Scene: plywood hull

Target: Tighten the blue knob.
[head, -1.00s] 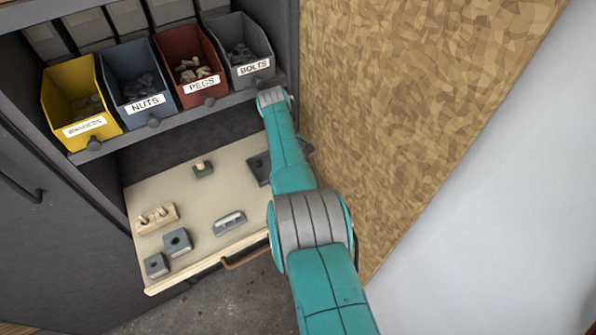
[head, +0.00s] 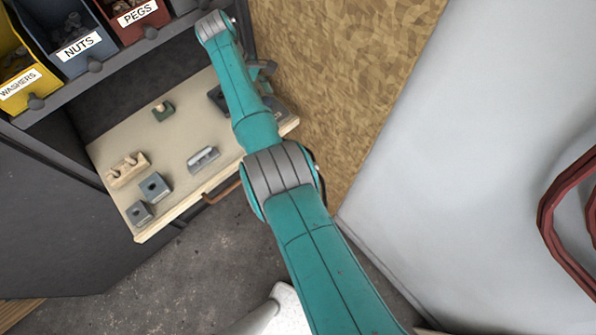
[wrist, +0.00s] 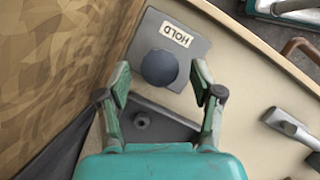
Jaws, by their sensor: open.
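The blue knob (wrist: 159,67) is round and dark blue-grey. In the wrist view it sits on a grey plate (wrist: 190,75) with a white label (wrist: 176,34) reading HOLD upside down. My gripper (wrist: 161,80) is open, with one finger on each side of the knob and visible gaps between. Whether the fingertips are at the knob's height, I cannot tell. In the head view my arm hides the knob; part of my gripper (head: 263,72) shows just right of the arm, over the drawer's right end.
Labelled bins, including NUTS (head: 75,40), stand above. A chipboard panel (head: 330,80) rises close on the right.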

